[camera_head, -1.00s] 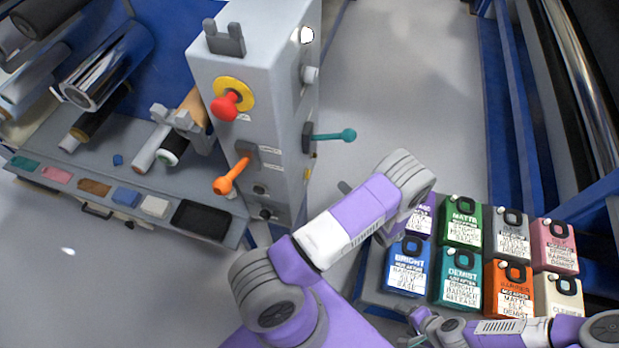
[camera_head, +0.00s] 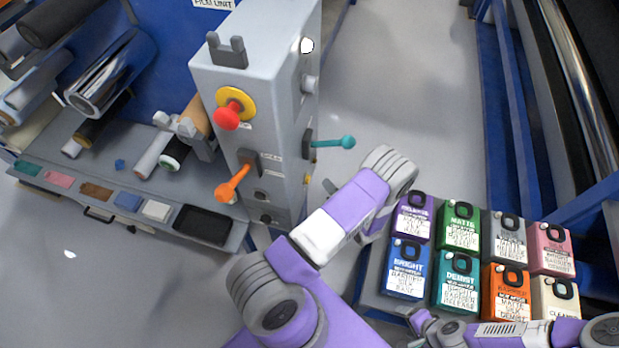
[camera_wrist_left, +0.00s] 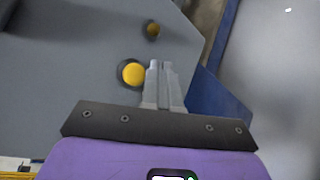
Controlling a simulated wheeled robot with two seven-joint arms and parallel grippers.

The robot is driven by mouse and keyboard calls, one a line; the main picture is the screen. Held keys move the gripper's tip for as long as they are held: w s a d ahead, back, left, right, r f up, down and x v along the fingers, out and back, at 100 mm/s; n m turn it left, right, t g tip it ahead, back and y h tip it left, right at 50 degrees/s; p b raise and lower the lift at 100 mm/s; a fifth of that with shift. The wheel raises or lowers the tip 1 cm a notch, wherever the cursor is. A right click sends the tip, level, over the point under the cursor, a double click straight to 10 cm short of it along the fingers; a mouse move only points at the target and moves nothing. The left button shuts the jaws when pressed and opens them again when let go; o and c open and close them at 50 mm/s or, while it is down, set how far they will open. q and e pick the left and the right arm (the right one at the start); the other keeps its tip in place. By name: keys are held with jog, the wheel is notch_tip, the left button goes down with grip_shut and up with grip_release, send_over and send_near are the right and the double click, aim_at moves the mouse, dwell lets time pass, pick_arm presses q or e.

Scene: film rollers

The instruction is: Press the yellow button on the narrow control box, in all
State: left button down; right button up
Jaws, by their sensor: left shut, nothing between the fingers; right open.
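The narrow grey control box (camera_head: 285,95) stands left of centre in the head view. A small yellow button (camera_head: 307,178) is low on its right side face, below the teal lever. In the left wrist view the yellow button (camera_wrist_left: 133,73) sits in a dark ring, just left of the fingertips. My left gripper (camera_wrist_left: 160,66) is shut and empty, pointing at the box's side face; contact cannot be told. Its tip (camera_head: 328,186) shows just right of the box in the head view. My right gripper (camera_head: 410,327) is open at the lower right, partly cut off by the lower edge.
A darker amber round part (camera_wrist_left: 152,30) lies beyond the button. The box carries a red knob (camera_head: 227,117), an orange lever (camera_head: 232,184) and a teal lever (camera_head: 335,142). Several coloured canisters (camera_head: 460,227) stand at right. Floor (camera_head: 400,80) behind the box is clear.

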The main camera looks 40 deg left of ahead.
pick_arm(q)
jog(key=shift+s+a, duration=0.35)
jog(key=shift+a, duration=0.25)
jog(key=shift+s+a, duration=0.3)
jog(key=shift+a, duration=0.3)
dwell(1.2)
jog(key=shift+s+a, duration=0.2)
jog(key=shift+a, duration=0.15)
jog(key=shift+s+a, duration=0.25)
jog(key=shift+a, duration=0.2)
dwell(0.6)
dwell(0.4)
jog(key=shift+w+d, duration=0.45)
jog(key=shift+d, duration=0.35)
jog(key=w+d, duration=0.1)
jog(key=d, duration=0.1)
jog(key=w+d+b, duration=0.1)
jog(key=d, duration=0.1)
jog(key=shift+w+d, duration=0.2)
